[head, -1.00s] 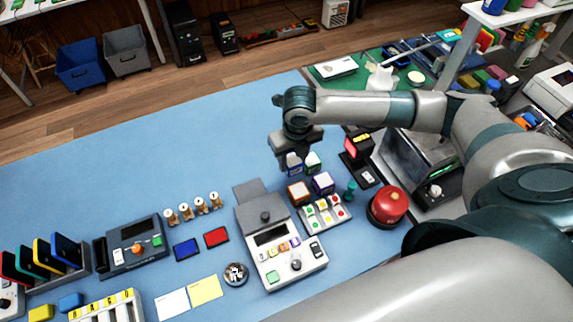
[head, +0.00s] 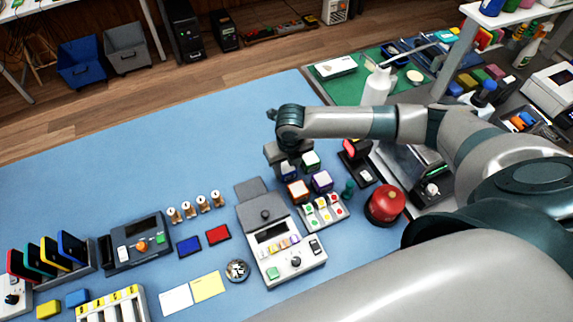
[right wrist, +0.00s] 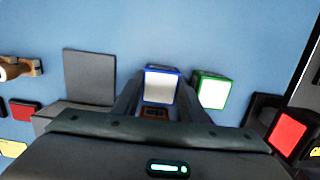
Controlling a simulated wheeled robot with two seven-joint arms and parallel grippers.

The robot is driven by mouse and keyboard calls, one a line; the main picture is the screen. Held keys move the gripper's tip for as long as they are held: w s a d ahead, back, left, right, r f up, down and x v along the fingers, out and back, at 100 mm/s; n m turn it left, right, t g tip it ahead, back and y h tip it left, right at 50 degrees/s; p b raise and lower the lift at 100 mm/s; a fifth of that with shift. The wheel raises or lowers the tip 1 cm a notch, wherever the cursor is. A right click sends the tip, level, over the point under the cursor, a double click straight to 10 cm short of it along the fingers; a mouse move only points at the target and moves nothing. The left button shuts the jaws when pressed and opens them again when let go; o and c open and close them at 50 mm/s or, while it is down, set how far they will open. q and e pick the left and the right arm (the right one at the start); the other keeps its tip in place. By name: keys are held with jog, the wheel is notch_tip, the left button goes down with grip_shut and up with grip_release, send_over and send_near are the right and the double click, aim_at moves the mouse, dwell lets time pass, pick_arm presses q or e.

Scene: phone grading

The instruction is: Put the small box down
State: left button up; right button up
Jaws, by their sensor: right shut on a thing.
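The small box (head: 288,173) has a white top with a blue rim. My right gripper (head: 287,160) is shut on it from above and partly hides it in the head view. In the right wrist view the small box (right wrist: 161,86) sits between the two fingers. I cannot tell whether its underside touches the blue table. It is beside a green-rimmed box (head: 311,160), apart from it in the right wrist view (right wrist: 212,91). My left gripper is not in view.
An orange-rimmed box (head: 299,191) and a purple-rimmed box (head: 321,181) stand close in front. A grey device (head: 285,262), a button panel (head: 323,210) and a red round button (head: 385,203) are nearer. The blue table (head: 180,130) is clear to the left.

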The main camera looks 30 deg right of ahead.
aim_at(288, 170)
jog(key=shift+f, duration=0.15)
jog(key=o, duration=1.1)
jog(key=shift+c, duration=0.2)
notch_tip(288, 170, up, 12)
jog(key=s+b, duration=0.1)
jog(key=b, duration=0.2)
jog(key=shift+s+b, duration=0.25)
jog(key=shift+b, duration=0.1)
